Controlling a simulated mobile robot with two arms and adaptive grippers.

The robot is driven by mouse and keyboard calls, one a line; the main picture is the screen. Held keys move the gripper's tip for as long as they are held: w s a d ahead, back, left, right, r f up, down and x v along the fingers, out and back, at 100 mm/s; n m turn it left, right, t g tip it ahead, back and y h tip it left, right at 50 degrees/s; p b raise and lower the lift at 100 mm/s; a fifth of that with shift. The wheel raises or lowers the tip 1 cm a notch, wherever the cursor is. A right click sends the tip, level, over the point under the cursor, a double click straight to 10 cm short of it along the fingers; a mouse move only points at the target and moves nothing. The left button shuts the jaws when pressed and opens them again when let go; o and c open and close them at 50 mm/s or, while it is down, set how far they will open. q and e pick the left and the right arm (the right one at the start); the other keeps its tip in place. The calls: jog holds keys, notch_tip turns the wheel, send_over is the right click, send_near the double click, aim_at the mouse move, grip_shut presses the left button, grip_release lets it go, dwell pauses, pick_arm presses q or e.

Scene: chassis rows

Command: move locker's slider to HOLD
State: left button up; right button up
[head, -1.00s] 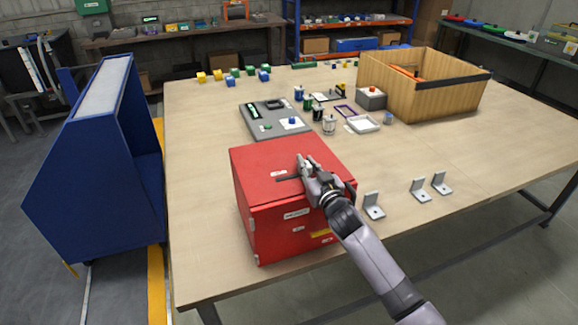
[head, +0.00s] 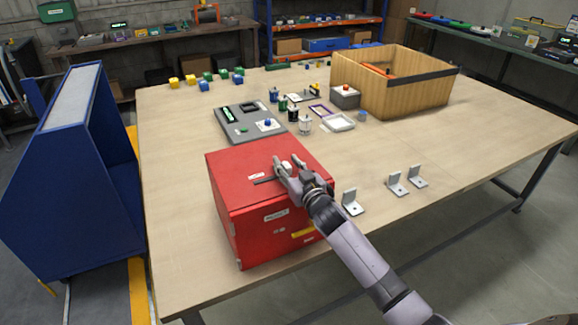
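The locker is a red box (head: 236,190) at the near left part of the table, with pale labels on its front. On its top is a dark slot (head: 264,181) with a small white label beside it. A small whitish piece, perhaps the slider's knob (head: 286,165), shows at my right gripper's fingers. My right gripper (head: 279,168) is over the locker's top at the slot's right end, with its fingers pointing away from me. Its fingers look apart around the whitish piece; whether they touch it is too small to tell. My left gripper is out of view.
Metal L-brackets (head: 397,184) stand right of the locker, near the table's front edge. Behind the locker lie a grey panel (head: 240,128), several small cans and a white tray (head: 340,122). A wooden crate (head: 400,95) stands at the back right. The table's middle right is clear.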

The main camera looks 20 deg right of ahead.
jog(key=s, duration=1.2)
jog(key=shift+d, duration=0.2)
